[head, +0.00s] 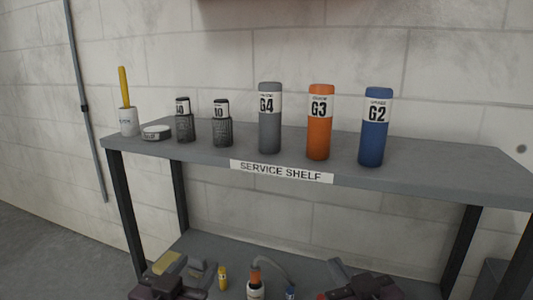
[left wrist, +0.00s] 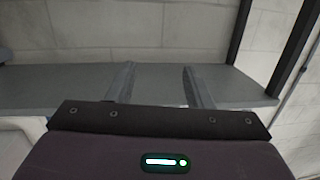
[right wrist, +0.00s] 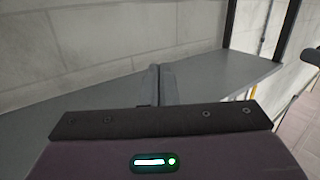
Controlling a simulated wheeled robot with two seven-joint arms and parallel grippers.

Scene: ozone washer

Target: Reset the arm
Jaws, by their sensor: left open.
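My left gripper (left wrist: 158,72) shows in the left wrist view with its two fingers apart and nothing between them. In the head view its dark body is at the bottom left, partly cut off by the frame edge. My right gripper (right wrist: 158,82) has its fingers together with nothing visible held. In the head view its body is at the bottom, right of centre. Both grippers are low in the head view, below the service shelf's top (head: 430,175).
Grey G4 (head: 270,135), orange G3 (head: 319,140) and blue G2 (head: 372,145) cylinders stand on the shelf. Left of them are two dark jars, a round tin (head: 156,133) and a white cup (head: 129,121). Below, between my grippers, are an orange-capped bottle (head: 255,290) and a yellow item (head: 222,277).

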